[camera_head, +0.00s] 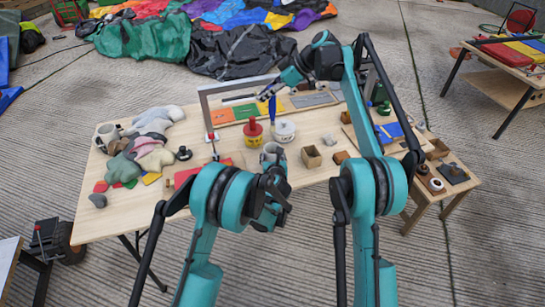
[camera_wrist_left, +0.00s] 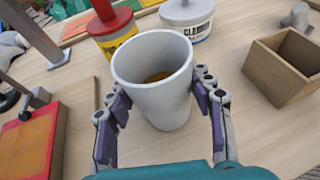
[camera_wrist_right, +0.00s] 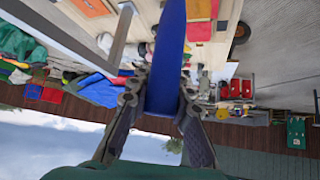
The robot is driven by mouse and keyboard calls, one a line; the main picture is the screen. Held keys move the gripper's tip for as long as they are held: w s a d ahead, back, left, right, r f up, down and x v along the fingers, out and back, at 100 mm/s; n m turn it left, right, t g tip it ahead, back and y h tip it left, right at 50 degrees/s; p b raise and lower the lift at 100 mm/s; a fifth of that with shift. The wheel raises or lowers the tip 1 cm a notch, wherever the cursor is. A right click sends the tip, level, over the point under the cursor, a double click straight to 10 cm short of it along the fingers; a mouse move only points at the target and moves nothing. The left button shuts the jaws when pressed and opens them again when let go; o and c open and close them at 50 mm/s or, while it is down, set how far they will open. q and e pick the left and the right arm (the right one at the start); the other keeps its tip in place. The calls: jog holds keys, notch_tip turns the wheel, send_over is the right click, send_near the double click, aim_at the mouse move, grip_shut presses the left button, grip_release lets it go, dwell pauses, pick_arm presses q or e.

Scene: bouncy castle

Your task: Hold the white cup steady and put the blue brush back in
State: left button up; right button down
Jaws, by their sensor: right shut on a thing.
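The white cup (camera_wrist_left: 155,85) stands upright on the table, with something brown inside at its bottom. In the head view the cup (camera_head: 270,154) is partly hidden by my left arm. My left gripper (camera_wrist_left: 162,100) has one finger on each side of the cup, close to its wall; I cannot tell whether both press on it. My right gripper (camera_wrist_right: 163,105) is shut on the blue brush (camera_wrist_right: 171,45). In the head view the brush (camera_head: 272,106) hangs upright in the air beyond the cup and above the table.
A red-and-yellow container (camera_head: 253,133) and a white tub (camera_head: 284,131) stand just behind the cup. An open wooden box (camera_head: 311,157) is to its right. A grey frame (camera_head: 204,107) rises behind left. A cloth pile (camera_head: 150,150) covers the table's left part.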

pick_arm(q)
jog(key=c, duration=0.4)
jog(key=shift+c, duration=0.2)
pick_arm(e)
notch_tip(320, 180, down, 8)
jog(key=m, duration=0.1)
jog(key=shift+t, duration=0.4)
jog(key=shift+w+d+f, duration=0.1)
jog(key=shift+f, duration=0.05)
jog(key=shift+f, duration=0.35)
jog(key=shift+f, duration=0.25)
dwell(0.4)
jog(key=shift+f, duration=0.4)
jog(key=shift+f, duration=0.35)
jog(key=shift+f, duration=0.55)
